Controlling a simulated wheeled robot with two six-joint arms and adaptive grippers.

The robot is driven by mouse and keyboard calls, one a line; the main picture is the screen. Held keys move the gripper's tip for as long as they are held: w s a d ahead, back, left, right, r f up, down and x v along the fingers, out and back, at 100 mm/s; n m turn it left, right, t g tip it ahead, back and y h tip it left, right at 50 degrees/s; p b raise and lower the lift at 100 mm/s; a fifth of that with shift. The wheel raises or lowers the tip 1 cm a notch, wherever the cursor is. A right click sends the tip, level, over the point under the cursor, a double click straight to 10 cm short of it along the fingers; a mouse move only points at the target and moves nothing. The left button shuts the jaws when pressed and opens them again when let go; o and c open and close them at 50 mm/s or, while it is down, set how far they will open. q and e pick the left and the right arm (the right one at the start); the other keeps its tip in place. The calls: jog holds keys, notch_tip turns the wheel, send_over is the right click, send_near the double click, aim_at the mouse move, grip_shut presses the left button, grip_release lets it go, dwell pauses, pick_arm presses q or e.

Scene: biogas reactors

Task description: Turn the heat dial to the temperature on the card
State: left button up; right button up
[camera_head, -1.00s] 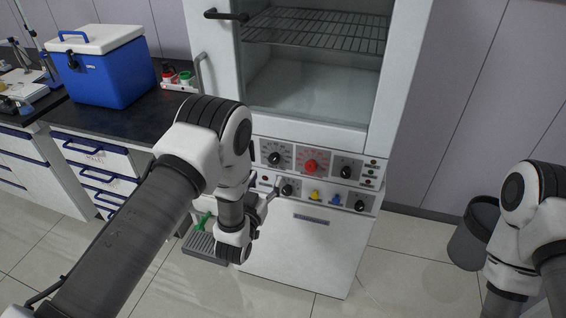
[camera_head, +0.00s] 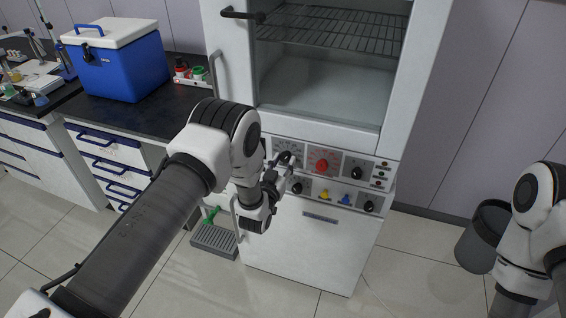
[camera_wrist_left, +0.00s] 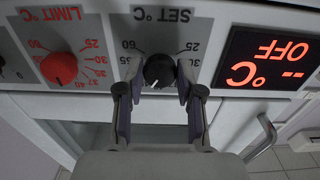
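The black SET °C dial (camera_wrist_left: 159,71) shows in the left wrist view on a grey panel with printed numbers, upside down there. My left gripper (camera_wrist_left: 160,82) is open, with one finger on each side of this dial; small gaps seem to remain. In the head view my left gripper (camera_head: 281,166) is at the left dial of the upper panel row and partly covers it. The display (camera_wrist_left: 267,61) beside the dial reads OFF and "-- °C". I see no readable temperature card. My right arm shows at the right edge, its gripper out of frame.
The red LIMIT dial (camera_head: 322,165) sits just right of the SET dial. A lower row holds black, yellow and blue knobs. The oven door handle (camera_head: 243,14) juts out above. A grey bin (camera_head: 481,238) stands on the right, a blue cooler (camera_head: 118,66) on the left bench.

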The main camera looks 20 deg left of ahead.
pick_arm(q)
jog(key=shift+n, duration=0.4)
dwell(0.6)
jog(key=shift+f+n+b, duration=0.1)
jog(key=shift+n+b, duration=0.4)
jog(key=n+b, duration=0.1)
jog(key=n, duration=0.2)
jog(key=shift+n, duration=0.3)
jog(key=n+b, duration=0.1)
jog(key=n, duration=0.2)
jog(key=shift+b, duration=0.35)
jog(key=shift+n+b, duration=0.35)
jog(key=shift+n, duration=1.35)
jog(key=o, duration=1.2)
jog(key=shift+c, duration=0.2)
